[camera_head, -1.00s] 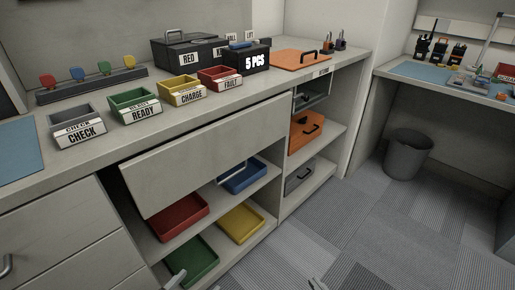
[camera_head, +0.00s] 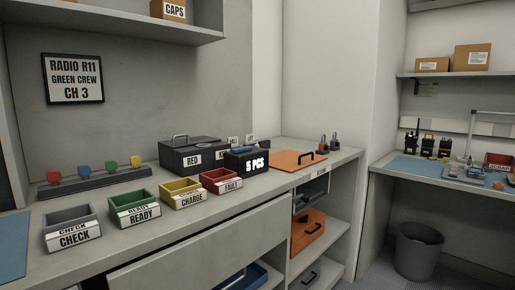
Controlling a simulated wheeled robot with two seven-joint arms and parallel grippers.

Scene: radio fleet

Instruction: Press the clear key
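A dark box-like device with a lit "5 PCS" readout (camera_head: 254,163) stands on the counter, in front of and to the right of a black lidded case labelled RED (camera_head: 190,154). I cannot make out a clear key on it or elsewhere at this size. Neither of my grippers shows in the head view.
Grey CHECK (camera_head: 72,238), green READY (camera_head: 135,217), yellow CHARGE (camera_head: 183,199) and red FAULT (camera_head: 221,186) bins line the counter. A grey waste bin (camera_head: 417,252) stands right.

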